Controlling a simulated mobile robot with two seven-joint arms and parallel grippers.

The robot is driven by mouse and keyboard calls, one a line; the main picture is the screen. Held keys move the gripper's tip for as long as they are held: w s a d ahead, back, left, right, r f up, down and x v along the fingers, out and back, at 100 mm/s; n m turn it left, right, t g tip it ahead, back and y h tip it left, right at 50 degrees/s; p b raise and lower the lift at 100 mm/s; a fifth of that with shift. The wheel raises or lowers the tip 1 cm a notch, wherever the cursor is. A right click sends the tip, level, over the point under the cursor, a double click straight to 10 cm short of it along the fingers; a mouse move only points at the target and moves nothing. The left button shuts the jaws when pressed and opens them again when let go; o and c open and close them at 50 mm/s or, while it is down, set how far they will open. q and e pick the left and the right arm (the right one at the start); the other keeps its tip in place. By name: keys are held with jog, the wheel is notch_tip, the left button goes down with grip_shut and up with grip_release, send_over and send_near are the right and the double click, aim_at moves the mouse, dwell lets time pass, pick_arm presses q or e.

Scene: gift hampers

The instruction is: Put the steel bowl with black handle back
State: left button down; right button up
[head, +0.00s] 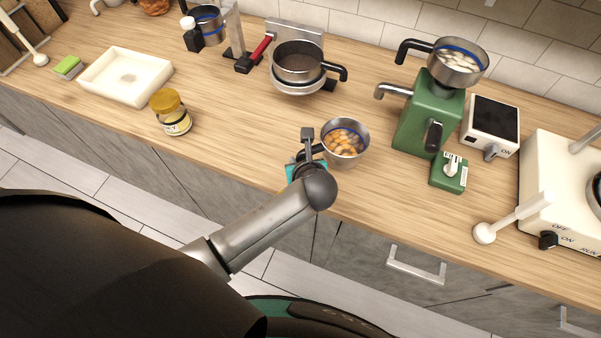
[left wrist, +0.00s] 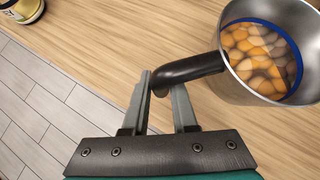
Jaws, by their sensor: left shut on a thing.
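A steel bowl with a black handle (head: 346,150) is at the counter's front edge in the head view. It has a blue line inside and holds orange and brownish round pieces. It also shows at the upper right of the left wrist view (left wrist: 232,88). My left gripper (head: 309,146) is shut on its black handle, with a finger on either side in the left wrist view (left wrist: 168,92). The bowl looks upright; I cannot tell whether it touches the counter. My right gripper is not in view.
A similar bowl of white pieces (head: 458,62) sits on a green machine (head: 425,122). A yellow-lidded jar (head: 172,118) and white tray (head: 128,78) are left. A small green device (head: 449,180) stands right. Counter between jar and bowl is clear.

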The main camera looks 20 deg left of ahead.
pick_arm(q)
jog(key=shift+w+f+b, duration=0.1)
jog(key=shift+f+b, duration=0.65)
jog(key=shift+f, duration=1.95)
jog(key=shift+f, duration=0.1)
jog(key=c, duration=0.7)
grip_release()
jog(key=shift+f, duration=0.1)
jog(key=shift+s+r, duration=0.2)
jog(key=shift+r, duration=0.1)
jog(key=p+v, duration=0.2)
jog(key=v, duration=0.9)
jog(key=shift+d+r+p, duration=0.2)
jog(key=shift+r+p, duration=0.1)
jog(key=shift+p, duration=0.05)
jog(key=shift+s+f, duration=0.15)
